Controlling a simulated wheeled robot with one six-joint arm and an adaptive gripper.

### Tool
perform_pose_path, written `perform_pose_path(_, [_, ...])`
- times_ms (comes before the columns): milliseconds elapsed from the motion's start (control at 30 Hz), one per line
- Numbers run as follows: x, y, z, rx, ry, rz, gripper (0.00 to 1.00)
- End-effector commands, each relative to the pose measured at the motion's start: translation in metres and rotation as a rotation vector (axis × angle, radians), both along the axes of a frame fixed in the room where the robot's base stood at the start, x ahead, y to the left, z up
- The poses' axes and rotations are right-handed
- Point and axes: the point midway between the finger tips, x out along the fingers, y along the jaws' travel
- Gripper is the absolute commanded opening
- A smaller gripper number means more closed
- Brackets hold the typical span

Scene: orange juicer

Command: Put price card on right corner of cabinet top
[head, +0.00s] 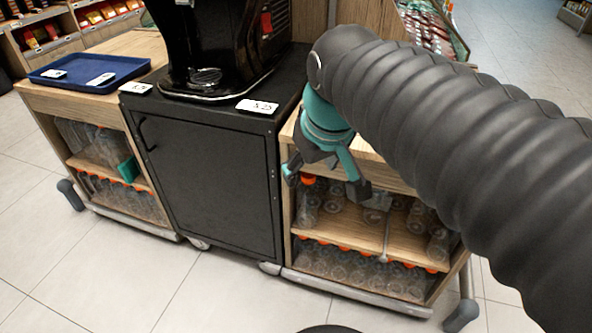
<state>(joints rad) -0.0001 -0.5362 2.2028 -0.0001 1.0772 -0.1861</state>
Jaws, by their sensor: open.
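A white price card (257,106) lies at the front right corner of the black cabinet top (205,112), close to the front edge. A second white price card (136,88) lies at the front left corner of the same top. Two more white cards lie on the blue tray to the left, a near one (101,79) and a far one (53,73). My gripper (325,180) is open and points down, right of the black cabinet and in front of the right wooden shelf. Nothing shows between its fingers, and it is apart from the cards.
A black juicer machine (215,45) stands on the cabinet behind the cards. The blue tray (85,84) sits on the left wooden counter. The right wooden shelf (400,240) holds bottles with orange caps. The tiled floor (110,270) in front is clear.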

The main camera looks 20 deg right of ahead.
Motion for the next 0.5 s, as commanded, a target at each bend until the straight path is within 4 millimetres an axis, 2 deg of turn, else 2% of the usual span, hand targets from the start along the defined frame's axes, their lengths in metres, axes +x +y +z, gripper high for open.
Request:
perform_pose_path(33, [-0.015,0.000,-0.014,0.015,-0.020,-0.033,0.69])
perform_pose_path(200, [-0.047,0.000,-0.052,0.060,-0.072,-0.128,0.69])
perform_pose_path(300, [-0.055,0.000,-0.064,0.074,-0.088,-0.157,0.69])
perform_pose_path(500, [-0.059,0.000,-0.070,0.081,-0.095,-0.171,0.69])
